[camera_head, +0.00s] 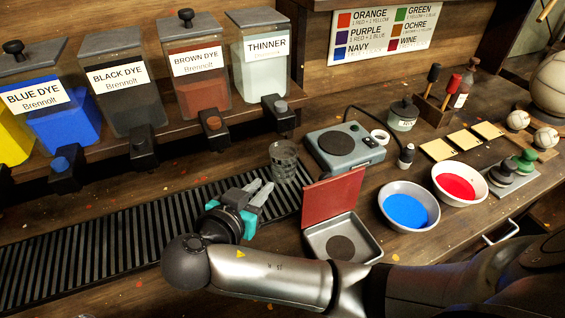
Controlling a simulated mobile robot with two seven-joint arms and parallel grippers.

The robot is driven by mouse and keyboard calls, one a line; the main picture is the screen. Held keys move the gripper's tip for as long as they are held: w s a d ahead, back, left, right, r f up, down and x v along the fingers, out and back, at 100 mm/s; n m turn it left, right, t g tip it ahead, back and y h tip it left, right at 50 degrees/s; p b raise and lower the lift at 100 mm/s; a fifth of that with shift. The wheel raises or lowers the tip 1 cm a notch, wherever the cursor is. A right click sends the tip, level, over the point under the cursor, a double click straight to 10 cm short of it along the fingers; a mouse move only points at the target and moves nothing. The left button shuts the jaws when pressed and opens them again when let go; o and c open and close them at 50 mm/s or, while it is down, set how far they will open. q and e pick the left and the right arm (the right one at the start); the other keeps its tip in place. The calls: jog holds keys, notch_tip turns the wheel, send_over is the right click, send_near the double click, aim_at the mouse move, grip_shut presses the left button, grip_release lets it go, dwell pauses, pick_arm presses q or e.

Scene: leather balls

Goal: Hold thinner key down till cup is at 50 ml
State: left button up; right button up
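The thinner dispenser (264,70) is a clear tank with a grey lid and pale contents, at the right end of the shelf. Its dark tap with a grey round key (280,107) sticks out at the front. A clear cup (284,162) with markings stands upright below this tap, at the right end of the drip grate. Its liquid level is too small to read. My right gripper (264,186) is just left of and in front of the cup, below the key and apart from it. Its two grey fingers are parted and hold nothing. My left gripper is not in view.
The brown dye (199,85), black dye (127,105) and blue dye (60,120) dispensers stand to the left. The ribbed grate (110,238) is clear at left.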

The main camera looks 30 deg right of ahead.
grip_shut()
dwell(0.7)
